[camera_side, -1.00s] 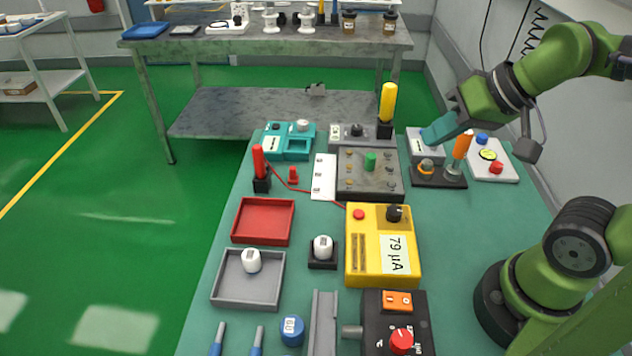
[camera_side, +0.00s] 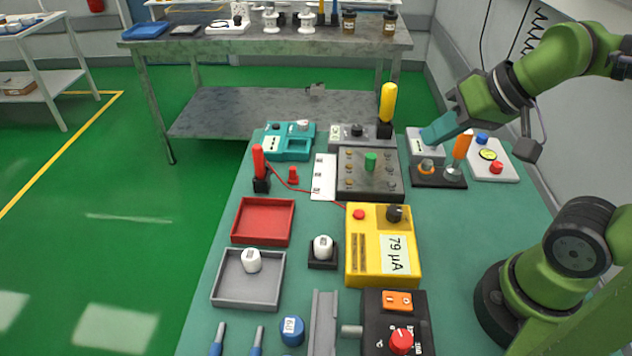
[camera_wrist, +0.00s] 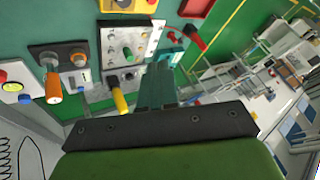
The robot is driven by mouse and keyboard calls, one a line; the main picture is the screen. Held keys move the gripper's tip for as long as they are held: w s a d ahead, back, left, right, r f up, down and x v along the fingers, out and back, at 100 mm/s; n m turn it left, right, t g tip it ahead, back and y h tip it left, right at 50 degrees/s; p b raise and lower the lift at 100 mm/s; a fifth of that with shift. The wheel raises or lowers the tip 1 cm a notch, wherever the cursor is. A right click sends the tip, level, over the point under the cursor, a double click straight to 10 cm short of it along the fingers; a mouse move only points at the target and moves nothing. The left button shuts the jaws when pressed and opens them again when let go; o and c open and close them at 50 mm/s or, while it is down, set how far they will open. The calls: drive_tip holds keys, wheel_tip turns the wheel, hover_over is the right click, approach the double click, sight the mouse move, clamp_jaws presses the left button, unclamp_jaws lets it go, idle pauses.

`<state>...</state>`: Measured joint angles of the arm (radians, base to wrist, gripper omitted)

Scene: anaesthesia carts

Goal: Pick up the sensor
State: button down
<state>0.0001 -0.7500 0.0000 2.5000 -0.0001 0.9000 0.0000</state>
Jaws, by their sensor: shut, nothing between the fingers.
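I cannot tell for certain which thing is the sensor. My gripper (camera_side: 426,138) is at the back right, in front of a grey box in the side view, far from both white pieces. In the wrist view my gripper (camera_wrist: 160,72) has its teal fingers together, with nothing between them. Neither white piece can be made out in the wrist view.
Near my gripper are an orange-handled tool (camera_side: 462,145), a yellow-handled tool (camera_side: 388,102) and a white button panel (camera_side: 493,172). A yellow meter (camera_side: 382,275) reading 79 µA stands mid-table. An empty red tray (camera_side: 263,222) is at the left. Green tabletop right of the meter is clear.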

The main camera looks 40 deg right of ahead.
idle(0.4)
drive_tip(key=c, duration=0.7)
unclamp_jaws()
drive_tip(key=shift+o, duration=0.2)
drive_tip(key=n+g+h, duration=0.2)
drive_tip(key=n+g, duration=0.2)
drive_tip(key=g, duration=0.3)
hover_over(323, 241)
wheel_tip(323, 241, down, 14)
drive_tip(key=shift+w+f, duration=0.1)
drive_tip(key=shift+f, duration=3.35)
